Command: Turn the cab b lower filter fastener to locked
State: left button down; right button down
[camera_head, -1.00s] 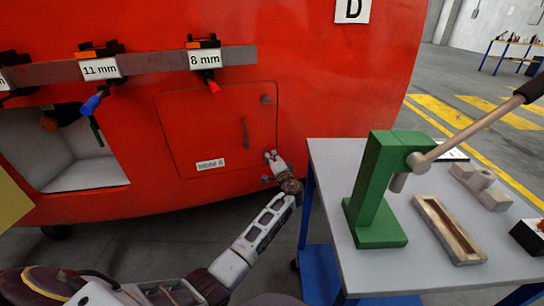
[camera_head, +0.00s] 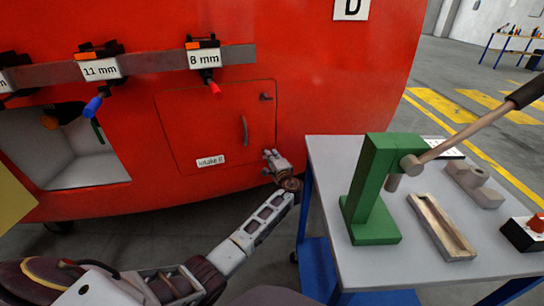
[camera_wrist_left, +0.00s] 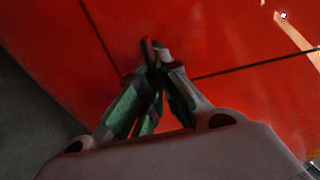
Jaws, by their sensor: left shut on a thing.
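The red hatch (camera_head: 205,130), labelled "Intake B", is closed on the red nosecone and has a vertical handle (camera_head: 244,130). A dark upper fastener (camera_head: 266,97) shows at its top right. My left gripper (camera_head: 270,156) is at the hatch's lower right corner, over the lower fastener, which it mostly hides in the head view. In the left wrist view my left gripper (camera_wrist_left: 152,62) has its fingers shut on the lower fastener (camera_wrist_left: 147,45), a small dark piece between the tips. Its turn angle is hard to tell. My right gripper is not in view.
A grey-topped table (camera_head: 410,255) with blue legs stands right of my left arm, bearing a green press (camera_head: 370,190) and a wooden tray (camera_head: 440,228). A tool rail (camera_head: 140,65) with labelled tools runs above the hatch. An open compartment (camera_head: 75,150) is at left.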

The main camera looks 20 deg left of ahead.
pick_arm(q)
jog(key=c, duration=1.6)
grip_release()
jog(key=shift+d, duration=0.1)
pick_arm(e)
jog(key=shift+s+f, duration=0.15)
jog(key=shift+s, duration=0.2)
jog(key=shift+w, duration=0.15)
pick_arm(q)
jog(key=shift+s, duration=0.1)
jog(key=shift+s+d, duration=0.15)
jog(key=v, duration=1.1)
jog(key=shift+d, duration=0.15)
jog(key=shift+s+f, duration=0.1)
